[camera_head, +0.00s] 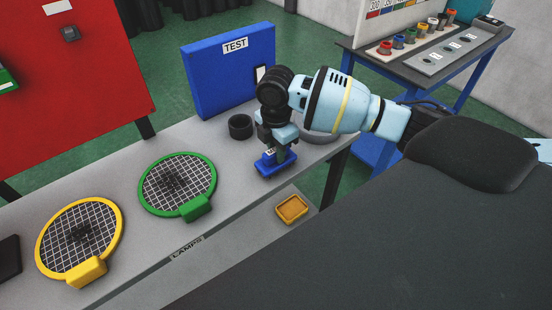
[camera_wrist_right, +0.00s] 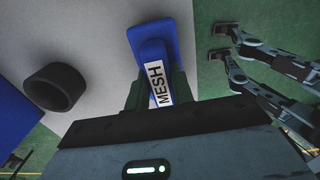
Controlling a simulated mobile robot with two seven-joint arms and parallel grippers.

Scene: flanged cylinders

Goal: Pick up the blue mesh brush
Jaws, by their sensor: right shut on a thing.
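The blue mesh brush (camera_head: 268,166) is at the right end of the grey table in the head view, close to its front edge. In the right wrist view the brush (camera_wrist_right: 150,50) shows a blue body and a white label reading MESH. My right gripper (camera_head: 274,148) comes down on it from above and is shut on its upper part. The fingers (camera_wrist_right: 154,93) stand on both sides of the labelled part. I cannot tell whether the brush touches the table. My left gripper is not in view.
A black ring (camera_head: 240,126) stands left of the gripper, before a blue TEST box (camera_head: 228,75). A green mesh paddle (camera_head: 150,203) and a yellow one (camera_head: 48,262) lie further left. An orange tray (camera_head: 292,208) sits lower, below the front edge. A grey ring (camera_head: 322,137) is partly hidden behind my gripper.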

